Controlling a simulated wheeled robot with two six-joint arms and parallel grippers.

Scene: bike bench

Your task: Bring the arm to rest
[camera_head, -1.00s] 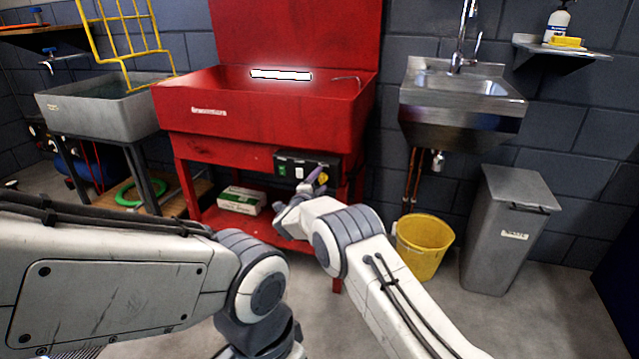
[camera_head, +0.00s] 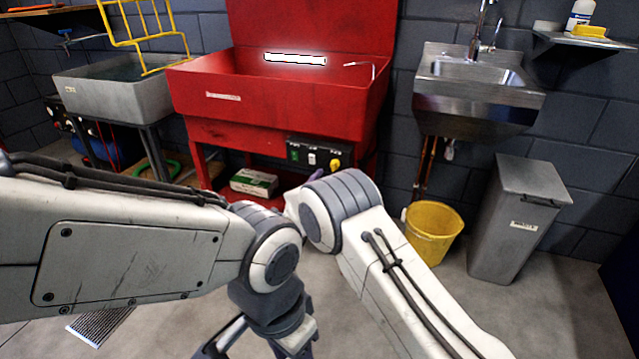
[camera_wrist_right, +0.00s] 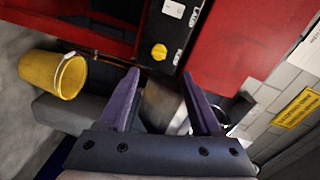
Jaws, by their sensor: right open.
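My right arm (camera_head: 385,260) comes in from the lower right of the head view, its grey-banded joint in front of the red wash station. Its gripper is almost wholly hidden behind that joint there. In the right wrist view my right gripper (camera_wrist_right: 160,73) shows two purple fingers spread apart, with nothing held between them. My left arm (camera_head: 130,245) reaches in from the left and bends down at a round joint.
The red wash station (camera_head: 270,105) has a control box (camera_head: 319,153) with a yellow knob; a carton (camera_head: 254,183) lies on its lower shelf. A steel sink (camera_head: 478,95), yellow bucket (camera_head: 432,232) and grey bin (camera_head: 517,215) stand right. A grey basin (camera_head: 115,98) stands left.

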